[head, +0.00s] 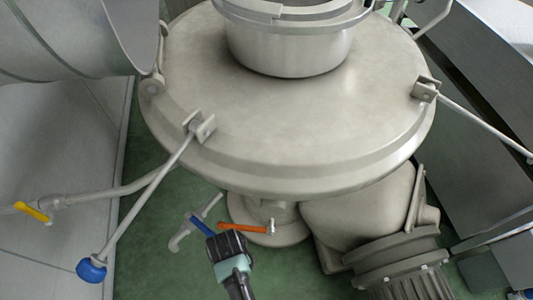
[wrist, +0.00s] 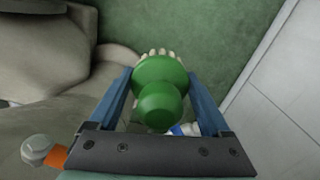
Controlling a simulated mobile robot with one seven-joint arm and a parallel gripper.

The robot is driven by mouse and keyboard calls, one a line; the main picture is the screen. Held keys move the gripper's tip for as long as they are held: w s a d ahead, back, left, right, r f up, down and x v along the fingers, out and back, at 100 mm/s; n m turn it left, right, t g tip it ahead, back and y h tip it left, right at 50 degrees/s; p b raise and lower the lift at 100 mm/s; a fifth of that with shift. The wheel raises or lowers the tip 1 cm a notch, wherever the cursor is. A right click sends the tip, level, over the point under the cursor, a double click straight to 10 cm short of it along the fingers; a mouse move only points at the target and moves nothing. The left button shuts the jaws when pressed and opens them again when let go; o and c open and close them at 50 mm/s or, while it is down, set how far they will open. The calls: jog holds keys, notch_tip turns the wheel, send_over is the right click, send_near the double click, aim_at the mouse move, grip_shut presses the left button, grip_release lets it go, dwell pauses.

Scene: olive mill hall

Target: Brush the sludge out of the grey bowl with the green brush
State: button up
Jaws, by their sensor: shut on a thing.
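My gripper (head: 228,244) is low in the head view, in front of the big grey machine. In the wrist view its two blue fingers are shut on the green brush (wrist: 160,100). The brush has a round green knob and body, with pale bristles just showing beyond its far edge. In the head view I cannot make out the brush. A grey metal cylinder with a raised rim (head: 290,50) stands on the machine's round top, cut by the upper edge. It may be the grey bowl; its inside is hardly seen. I see no sludge.
The machine's broad grey cover (head: 300,130) has clamps with rods; one rod ends in a blue knob (head: 91,269). A motor (head: 400,265) stands right. Green floor is open at left.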

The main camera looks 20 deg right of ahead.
notch_tip(320, 180, up, 18)
jog(key=p, duration=1.5)
jog(key=shift+p, duration=0.3)
